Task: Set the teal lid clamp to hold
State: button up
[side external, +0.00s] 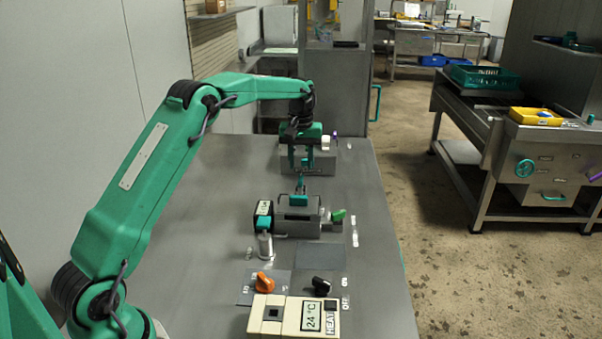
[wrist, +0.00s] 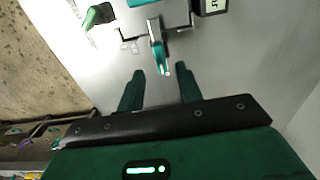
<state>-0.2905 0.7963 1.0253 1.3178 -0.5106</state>
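The teal lid clamp (side external: 300,186) stands up at the back of the grey metal vessel (side external: 297,228), with a teal block on the lid in front of it. In the wrist view, the clamp lever (wrist: 158,57) lies just beyond my fingertips, roughly midway between them. My gripper (side external: 308,170) points down behind the vessel. In the wrist view, my gripper (wrist: 162,72) is open with two dark green fingers apart and nothing between them. I cannot read any hold marking near the clamp.
A second grey box (side external: 322,158) stands behind my gripper. A green handle (side external: 338,215) sticks out right of the vessel. A teal-topped cylinder (side external: 265,245) stands front left. An orange knob (side external: 264,281), a black knob (side external: 322,286) and a heater panel (side external: 283,318) are nearer. The table's right strip is mostly clear.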

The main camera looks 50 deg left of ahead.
aim_at(301, 177)
jog(key=shift+r, duration=1.6)
jog(key=shift+r, duration=0.1)
jog(key=shift+s+d+r, duration=0.25)
jog(key=shift+d+r, duration=0.1)
jog(key=shift+r, duration=0.1)
jog(key=s+d+r+m+t, duration=0.1)
jog(key=s+d+r+m, duration=0.1)
jog(key=s+d+r, duration=0.5)
jog(key=s+d+r+m+t, duration=0.2)
jog(key=s+d+r+m, duration=0.15)
jog(key=s, duration=0.45)
jog(key=s+d+f+m+t, duration=0.1)
jog(key=s+d+f+m, duration=0.1)
jog(key=s, duration=0.7)
jog(key=s+d+f+m+t, duration=0.1)
jog(key=s+d+f, duration=0.2)
jog(key=s, duration=0.7)
jog(key=shift+s+d+m+t, duration=0.3)
jog(key=shift+d+m, duration=0.05)
jog(key=shift+d, duration=0.15)
